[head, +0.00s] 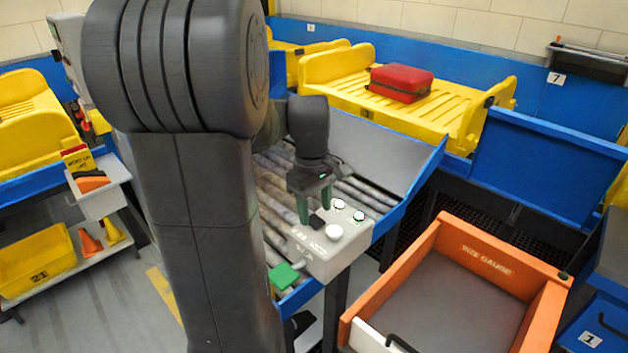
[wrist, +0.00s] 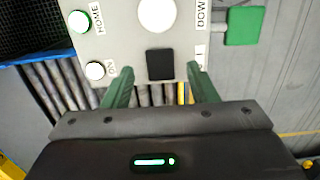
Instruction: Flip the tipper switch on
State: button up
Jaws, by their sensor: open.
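A light grey control box (head: 345,245) stands beside the roller conveyor in the head view. It carries a black square switch (wrist: 160,64), which also shows in the head view (head: 316,221). The wrist view shows an "I" mark to the switch's right; which way it is tipped I cannot tell. My gripper (head: 314,208) is open and empty above the box, pointing down. In the wrist view its green fingers (wrist: 160,72) lie either side of the switch, with gaps; contact with the box cannot be told.
Beside the switch are a large white button (wrist: 157,14), a green-lit HOME button (wrist: 79,21) and a white-lit ON button (wrist: 95,70). A green paddle (head: 284,275) juts from the box. An orange size-gauge tray (head: 410,260) stands right; a red suitcase (head: 401,83) lies on a yellow tray behind.

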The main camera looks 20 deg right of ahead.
aim_at(313, 219)
notch_tip(313, 219, up, 12)
jog(key=shift+w+a, duration=0.15)
jog(key=shift+w, duration=0.15)
jog(key=f, duration=0.9)
jog(key=s+f, duration=0.1)
jog(key=f, duration=0.4)
jog(key=shift+w+r+g, duration=0.2)
jog(key=shift+g, duration=0.1)
jog(key=shift+w+g+h, duration=0.15)
jog(key=shift+g+h, duration=0.15)
